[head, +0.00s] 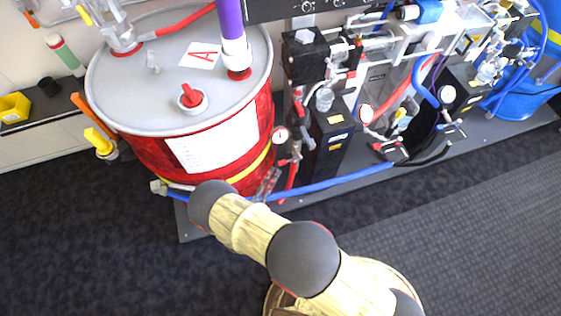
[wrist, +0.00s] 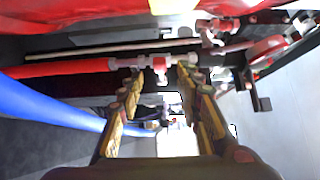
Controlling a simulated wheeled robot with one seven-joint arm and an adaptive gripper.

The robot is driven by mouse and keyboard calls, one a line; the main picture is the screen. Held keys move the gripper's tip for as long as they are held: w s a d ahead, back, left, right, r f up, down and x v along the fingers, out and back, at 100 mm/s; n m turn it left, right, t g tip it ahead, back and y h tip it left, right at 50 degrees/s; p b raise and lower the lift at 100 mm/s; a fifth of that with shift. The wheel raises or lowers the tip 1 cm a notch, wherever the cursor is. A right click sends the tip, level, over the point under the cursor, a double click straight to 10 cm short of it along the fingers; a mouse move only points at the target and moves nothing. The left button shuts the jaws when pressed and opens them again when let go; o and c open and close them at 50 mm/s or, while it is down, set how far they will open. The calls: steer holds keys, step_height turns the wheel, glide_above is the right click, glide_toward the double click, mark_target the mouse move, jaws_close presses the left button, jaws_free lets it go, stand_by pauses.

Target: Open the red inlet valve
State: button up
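In the wrist view a red hose (wrist: 60,69) runs in from the left to a small red and white inline fitting (wrist: 158,64). This may be the red inlet valve; I cannot tell its handle position. My gripper (wrist: 168,78) is open, its two fingers apart and pointing toward this fitting, with nothing clearly held between them. I cannot tell whether the fingertips touch it. In the head view my gripper (head: 266,184) is low beside the red drum (head: 262,118), partly hidden by my arm. Small red-handled fittings (head: 291,160) stand just above and right of it.
A blue hose (head: 335,181) crosses the grey base plate right of my gripper; a blue hose (wrist: 50,108) also shows at left in the wrist view. A black box (head: 328,140) and a gauge (head: 280,134) stand close by. The dark floor in front is clear.

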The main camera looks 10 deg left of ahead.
mark_target(283, 163)
steer(key=b+x, duration=0.2)
steer(key=x, duration=0.6)
steer(key=shift+s, duration=0.1)
steer(key=shift+c, duration=1.3)
jaws_close()
